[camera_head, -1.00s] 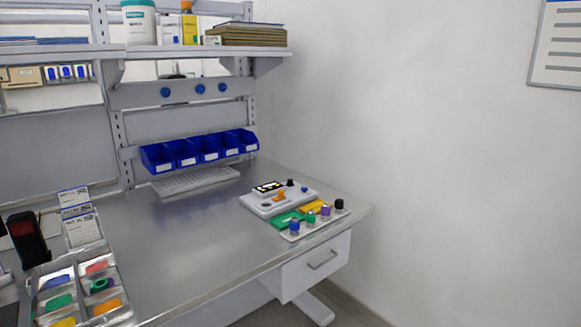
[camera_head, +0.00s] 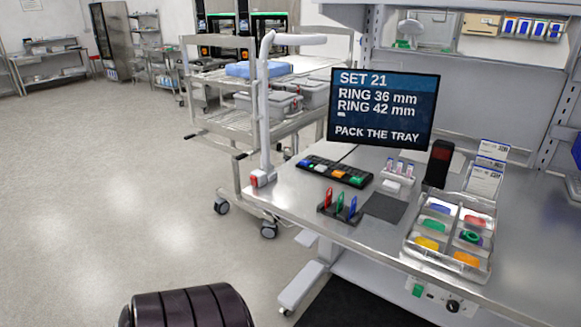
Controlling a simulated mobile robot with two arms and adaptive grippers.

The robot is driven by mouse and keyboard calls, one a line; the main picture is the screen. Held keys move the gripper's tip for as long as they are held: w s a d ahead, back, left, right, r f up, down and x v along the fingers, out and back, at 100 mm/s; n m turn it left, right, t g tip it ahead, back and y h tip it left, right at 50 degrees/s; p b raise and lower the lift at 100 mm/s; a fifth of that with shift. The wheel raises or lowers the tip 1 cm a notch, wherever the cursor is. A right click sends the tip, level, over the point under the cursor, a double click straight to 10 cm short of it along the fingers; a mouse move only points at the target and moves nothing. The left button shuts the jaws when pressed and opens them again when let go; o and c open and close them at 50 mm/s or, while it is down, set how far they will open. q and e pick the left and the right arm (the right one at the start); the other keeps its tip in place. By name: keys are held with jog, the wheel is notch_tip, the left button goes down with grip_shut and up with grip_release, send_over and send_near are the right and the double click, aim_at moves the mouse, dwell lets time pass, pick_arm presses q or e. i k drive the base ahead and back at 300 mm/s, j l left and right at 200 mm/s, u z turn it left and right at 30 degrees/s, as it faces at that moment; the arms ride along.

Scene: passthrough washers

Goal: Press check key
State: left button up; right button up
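A black key strip (camera_head: 335,171) lies on the steel bench, left of and below the monitor. It has several coloured keys, among them an orange one and a green one (camera_head: 356,181) at its right end. Their markings are too small to read, so I cannot tell which is the check key. A monitor (camera_head: 383,107) reads "SET 21, RING 36 mm, RING 42 mm, PACK THE TRAY". Neither of my grippers is in view.
In front of the strip stands a rack with red, green and blue upright pieces (camera_head: 339,205), beside a dark mat (camera_head: 384,207). A sectioned tray (camera_head: 449,236) holds coloured parts. A black upright device (camera_head: 438,163) stands behind it. Open floor (camera_head: 130,190) lies left.

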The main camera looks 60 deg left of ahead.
aim_at(320, 167)
jog(key=u, duration=1.75)
